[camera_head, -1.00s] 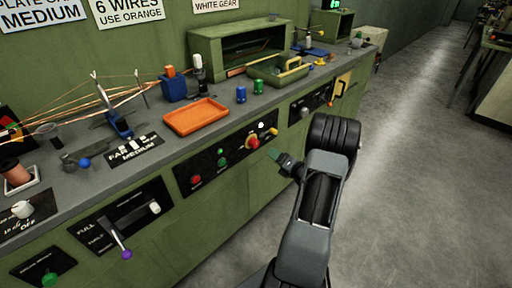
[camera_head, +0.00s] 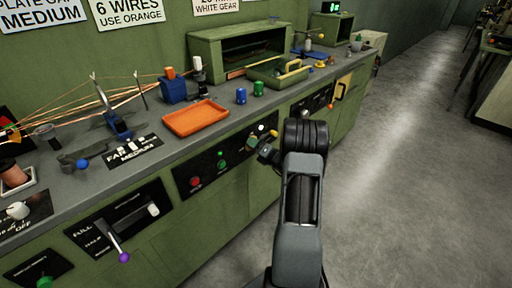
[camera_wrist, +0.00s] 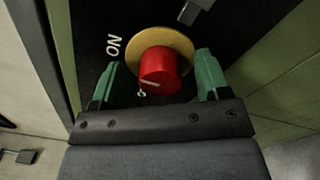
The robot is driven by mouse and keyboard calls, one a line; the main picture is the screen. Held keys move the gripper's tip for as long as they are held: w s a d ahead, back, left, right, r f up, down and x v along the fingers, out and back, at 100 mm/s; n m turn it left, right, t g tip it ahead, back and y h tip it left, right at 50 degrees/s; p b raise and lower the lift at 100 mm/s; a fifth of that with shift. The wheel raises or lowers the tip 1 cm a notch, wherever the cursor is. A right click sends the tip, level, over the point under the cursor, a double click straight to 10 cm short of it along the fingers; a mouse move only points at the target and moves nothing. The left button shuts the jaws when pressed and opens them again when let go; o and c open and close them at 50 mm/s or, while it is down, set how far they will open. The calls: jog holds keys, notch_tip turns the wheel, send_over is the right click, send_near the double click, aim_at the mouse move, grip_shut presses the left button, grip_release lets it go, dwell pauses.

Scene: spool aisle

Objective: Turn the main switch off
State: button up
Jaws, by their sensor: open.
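The main switch is a red round knob (camera_wrist: 160,72) on a yellow disc (camera_wrist: 176,38), shown in the wrist view on a black panel. The word "ON" is printed beside the disc. My gripper (camera_wrist: 157,80) is open, with one green fingertip on each side of the red knob. Whether the fingertips touch the knob cannot be told. In the head view my gripper (camera_head: 268,143) is at the front panel of the bench, and it and my arm hide most of the switch.
The black panel (camera_head: 207,170) also carries a red button (camera_head: 195,181) and a green one (camera_head: 221,164). A lever with a purple knob (camera_head: 124,257) juts from the bench front at left. An orange tray (camera_head: 196,118) lies on top. The floor at right is clear.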

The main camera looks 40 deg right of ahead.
jog(key=c, duration=0.9)
jog(key=shift+f+n, duration=0.1)
jog(key=shift+n, duration=0.2)
jog(key=n+b, duration=0.4)
jog(key=shift+f+n, duration=0.1)
jog(key=shift+n, duration=0.2)
jog(key=n+b, duration=0.4)
jog(key=shift+n, duration=0.3)
jog(key=n+b, duration=0.5)
jog(key=b, duration=0.1)
jog(key=shift+f, duration=0.1)
jog(key=n+b, duration=0.2)
jog(key=b, duration=0.1)
jog(key=shift+a+n, duration=0.1)
jog(key=shift+n, duration=0.3)
jog(key=shift+r+n+b, duration=0.25)
jog(key=shift+n+b, duration=0.05)
